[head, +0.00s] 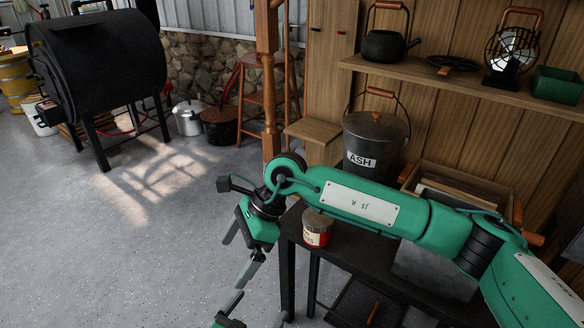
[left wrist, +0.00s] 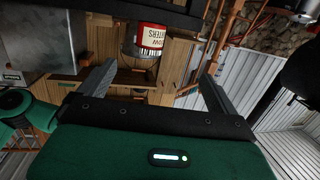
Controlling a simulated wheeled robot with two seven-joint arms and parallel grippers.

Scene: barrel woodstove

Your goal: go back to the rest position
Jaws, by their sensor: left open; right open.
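My right arm reaches in from the right in the head view, and its green gripper (head: 240,251) hangs over the floor left of the dark table, open and empty. My left gripper (head: 256,308) is at the bottom edge of the head view, partly cut off. In the left wrist view its two grey fingers (left wrist: 157,82) stand wide apart with nothing between them. A red and cream labelled tin (head: 317,229) stands on the dark table (head: 355,245), apart from both grippers. The tin also shows beyond the left fingers in the left wrist view (left wrist: 150,40).
A black barrel stove (head: 97,60) stands at the back left. An ash bucket (head: 374,142) and a wooden crate (head: 500,187) are behind my right arm. A shelf (head: 460,80) holds a kettle (head: 384,47), a fan and a green box. The floor (head: 120,240) at left is clear.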

